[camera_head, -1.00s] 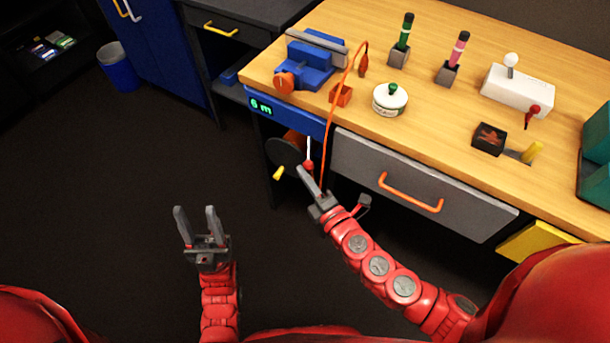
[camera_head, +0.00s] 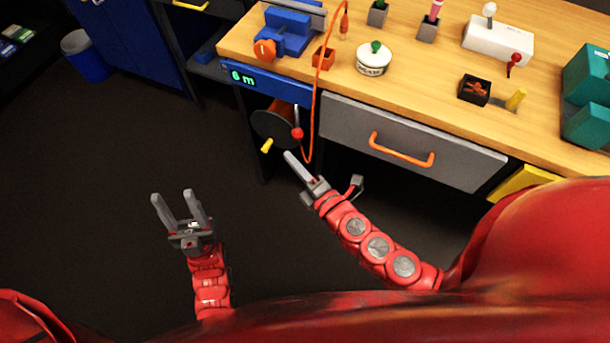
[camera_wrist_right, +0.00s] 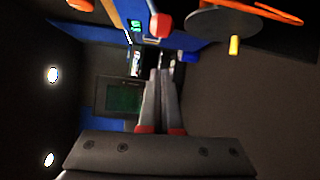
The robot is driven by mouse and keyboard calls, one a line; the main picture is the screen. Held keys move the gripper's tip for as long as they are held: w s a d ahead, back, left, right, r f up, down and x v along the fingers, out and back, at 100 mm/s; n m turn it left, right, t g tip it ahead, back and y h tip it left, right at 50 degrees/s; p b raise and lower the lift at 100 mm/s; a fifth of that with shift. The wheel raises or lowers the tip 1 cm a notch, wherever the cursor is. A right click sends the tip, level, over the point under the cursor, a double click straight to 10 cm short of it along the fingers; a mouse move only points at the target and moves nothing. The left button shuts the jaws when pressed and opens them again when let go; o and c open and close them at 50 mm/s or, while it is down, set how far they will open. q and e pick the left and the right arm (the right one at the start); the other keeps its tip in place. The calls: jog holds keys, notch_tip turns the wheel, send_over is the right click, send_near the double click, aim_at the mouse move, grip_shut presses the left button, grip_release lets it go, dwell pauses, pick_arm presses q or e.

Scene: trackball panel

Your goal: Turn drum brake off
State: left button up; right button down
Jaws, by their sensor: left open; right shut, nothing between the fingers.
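The cable drum (camera_head: 270,128) is a dark disc under the bench's left front, with a yellow crank handle (camera_head: 267,146). Beside it on the right is the lever with a red knob (camera_head: 297,133); its grey rod runs up from the knob. In the right wrist view the red knob (camera_wrist_right: 160,25) and drum (camera_wrist_right: 222,22) show at the top, beyond the fingertips. My right gripper (camera_head: 288,155) is shut and empty, just below and apart from the knob. My left gripper (camera_head: 172,196) is open and empty over the floor at left.
A blue panel with a green "6 m" display (camera_head: 243,77) is above the drum. An orange cable (camera_head: 312,110) hangs right of the lever. A grey drawer (camera_head: 400,140) with an orange handle is further right. Floor left of the drum is clear.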

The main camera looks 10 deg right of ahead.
jog(key=shift+p+v, duration=0.3)
jog(key=shift+v, duration=2.45)
jog(key=shift+d+r, duration=0.1)
